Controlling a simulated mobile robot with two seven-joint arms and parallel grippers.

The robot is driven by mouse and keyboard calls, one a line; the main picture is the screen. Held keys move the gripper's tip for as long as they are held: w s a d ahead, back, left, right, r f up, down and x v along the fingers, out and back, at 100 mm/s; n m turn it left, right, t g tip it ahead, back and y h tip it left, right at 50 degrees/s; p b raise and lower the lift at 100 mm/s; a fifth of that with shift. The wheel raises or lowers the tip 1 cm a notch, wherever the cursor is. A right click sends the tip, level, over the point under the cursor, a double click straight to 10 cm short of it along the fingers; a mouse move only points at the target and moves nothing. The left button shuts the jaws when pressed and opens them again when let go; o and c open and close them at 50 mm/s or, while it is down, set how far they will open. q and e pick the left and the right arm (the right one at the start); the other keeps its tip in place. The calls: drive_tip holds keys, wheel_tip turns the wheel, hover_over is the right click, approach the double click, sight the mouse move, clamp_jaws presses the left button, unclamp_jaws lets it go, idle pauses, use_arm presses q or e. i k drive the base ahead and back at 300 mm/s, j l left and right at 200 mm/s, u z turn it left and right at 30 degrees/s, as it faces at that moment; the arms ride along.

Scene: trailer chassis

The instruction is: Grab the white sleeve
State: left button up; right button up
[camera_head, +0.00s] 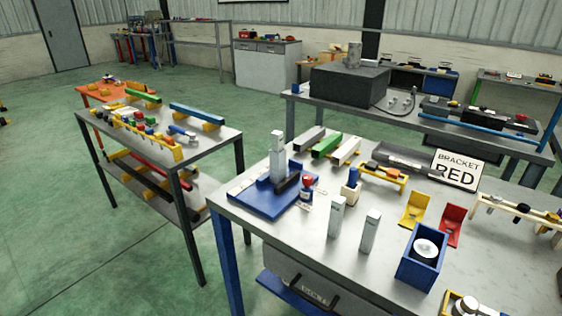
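A white square tube (346,150), which looks like the white sleeve, lies at a slant near the back edge of the metal workbench (300,237). It is the rightmost of three parallel tubes, next to a green tube (326,146) and a grey tube (309,139). Its near end faces me, and its top and sides show clear. Neither of my grippers is in view, and nothing holds the tube.
A blue fixture (262,201) with a grey upright stands left of the tubes. A small yellow rack (384,174) and a dark tray (408,160) are to their right. Two upright metal blocks (337,217) and a blue box (420,260) stand nearer me.

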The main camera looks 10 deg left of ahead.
sight(277, 162)
drive_tip(key=j+z, duration=0.25)
drive_tip(key=z, duration=0.15)
drive_tip(key=i+j+z, duration=0.1)
drive_tip(key=j+z, duration=0.15)
drive_tip(key=z, duration=0.15)
drive_tip(key=j+z, duration=0.35)
drive_tip(key=j, duration=0.95)
drive_tip(key=k+j+z, duration=0.1)
drive_tip(key=j, duration=0.3)
drive_tip(key=k+j, duration=0.1)
drive_tip(key=j, duration=0.35)
drive_tip(key=k+j+z, duration=0.1)
drive_tip(key=j, duration=0.3)
